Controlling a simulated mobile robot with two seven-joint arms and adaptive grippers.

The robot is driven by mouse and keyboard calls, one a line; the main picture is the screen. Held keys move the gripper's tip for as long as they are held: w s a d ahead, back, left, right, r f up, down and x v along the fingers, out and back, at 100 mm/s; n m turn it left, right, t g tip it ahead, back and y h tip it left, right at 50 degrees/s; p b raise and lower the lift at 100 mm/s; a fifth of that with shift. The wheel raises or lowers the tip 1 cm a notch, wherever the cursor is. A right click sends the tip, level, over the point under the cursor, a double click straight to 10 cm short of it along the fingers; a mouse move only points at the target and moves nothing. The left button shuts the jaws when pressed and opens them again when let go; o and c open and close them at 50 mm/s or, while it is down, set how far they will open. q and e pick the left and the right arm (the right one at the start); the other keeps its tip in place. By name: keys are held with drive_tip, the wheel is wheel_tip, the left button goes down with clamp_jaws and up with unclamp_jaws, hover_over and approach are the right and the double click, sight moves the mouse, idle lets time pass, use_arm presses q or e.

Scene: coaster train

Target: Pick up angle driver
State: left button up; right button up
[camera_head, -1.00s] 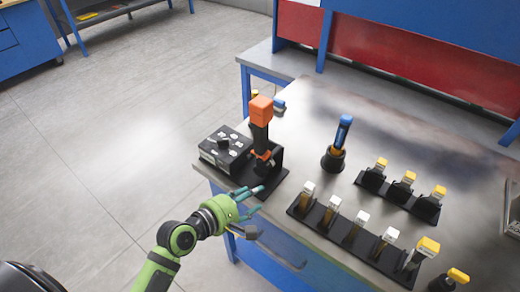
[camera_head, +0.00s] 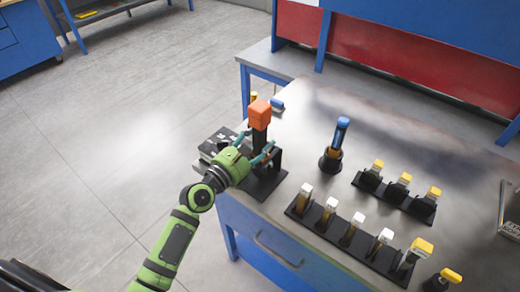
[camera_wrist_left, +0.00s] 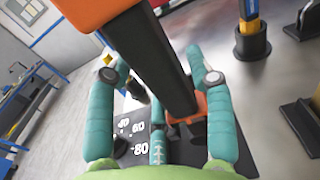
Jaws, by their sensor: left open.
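The angle driver (camera_head: 260,114), with an orange top and black body, stands upright on a black base (camera_head: 270,184) at the table's left front corner. My left gripper (camera_head: 257,143) is open at the driver's body, below its orange top. In the left wrist view the driver's black body (camera_wrist_left: 152,60) runs between the open teal fingers (camera_wrist_left: 158,76). Gaps show on both sides, so I see no firm grip. The arm and fingers hide the driver's lower part in the head view. My right gripper is not in view.
A black box (camera_head: 213,145) with white labels sits left of the driver, partly hidden by my gripper. A blue-topped tool (camera_head: 341,131) stands in a round black holder to the right. Racks with yellow-topped (camera_head: 398,191) and white-topped pieces (camera_head: 352,231) stand farther right.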

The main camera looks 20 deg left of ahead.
sight(253, 133)
use_arm(q)
clamp_jaws()
drive_tip(key=shift+w+r, duration=0.1)
drive_tip(key=shift+r, duration=0.2)
drive_tip(key=shift+w, duration=0.1)
drive_tip(key=shift+r+p, duration=0.5)
drive_tip(key=shift+r, duration=1.3)
drive_tip(key=b+v, duration=0.5)
drive_tip(key=v, duration=1.3)
drive_tip(key=shift+f, duration=0.1)
